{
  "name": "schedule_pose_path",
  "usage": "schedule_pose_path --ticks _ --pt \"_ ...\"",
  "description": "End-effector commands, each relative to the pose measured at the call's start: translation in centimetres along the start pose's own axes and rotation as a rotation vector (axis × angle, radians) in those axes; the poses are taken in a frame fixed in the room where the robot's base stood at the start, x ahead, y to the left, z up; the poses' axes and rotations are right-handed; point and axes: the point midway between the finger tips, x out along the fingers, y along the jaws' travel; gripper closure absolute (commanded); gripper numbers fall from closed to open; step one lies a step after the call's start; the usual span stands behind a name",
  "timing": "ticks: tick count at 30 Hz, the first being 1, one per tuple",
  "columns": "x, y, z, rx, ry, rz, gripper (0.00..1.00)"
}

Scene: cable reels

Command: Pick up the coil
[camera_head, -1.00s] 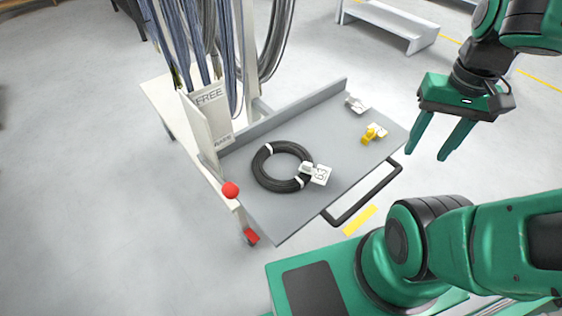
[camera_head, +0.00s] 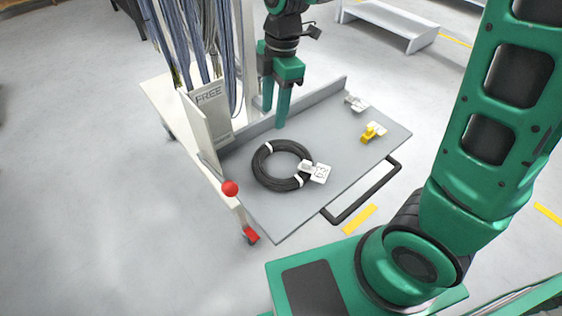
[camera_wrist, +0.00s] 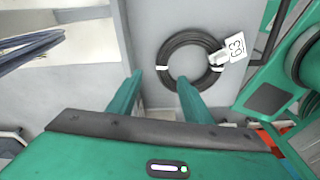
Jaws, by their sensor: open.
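The coil (camera_head: 262,171) is a black ring of cable with white bands and a white tag (camera_head: 320,172). It lies flat on the grey platform (camera_head: 290,213) of a cart. My gripper (camera_head: 276,112) points down above the back of the platform, behind the coil in the head view, apart from it and empty. In the wrist view the coil (camera_wrist: 193,38) lies beyond the open fingers (camera_wrist: 158,88), and its tag (camera_wrist: 236,46) reads 63.
Cables (camera_head: 180,35) hang from the cart's rack at the back left, beside a panel marked FREE (camera_head: 210,98). A yellow item (camera_head: 370,134) and a small white tag (camera_head: 355,103) lie on the platform's right side. A black handle (camera_head: 365,192) runs along the front edge.

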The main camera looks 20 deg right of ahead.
Motion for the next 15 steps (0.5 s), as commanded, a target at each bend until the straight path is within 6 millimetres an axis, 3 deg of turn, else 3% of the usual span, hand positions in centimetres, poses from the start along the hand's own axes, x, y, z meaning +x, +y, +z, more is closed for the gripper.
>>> schedule_pose_path --ticks 9,15 --pt "4.4 -0.1 0.1 -0.003 -0.001 -0.004 0.54" --pt "5.5 -0.2 0.2 -0.001 -0.001 -0.003 0.54"
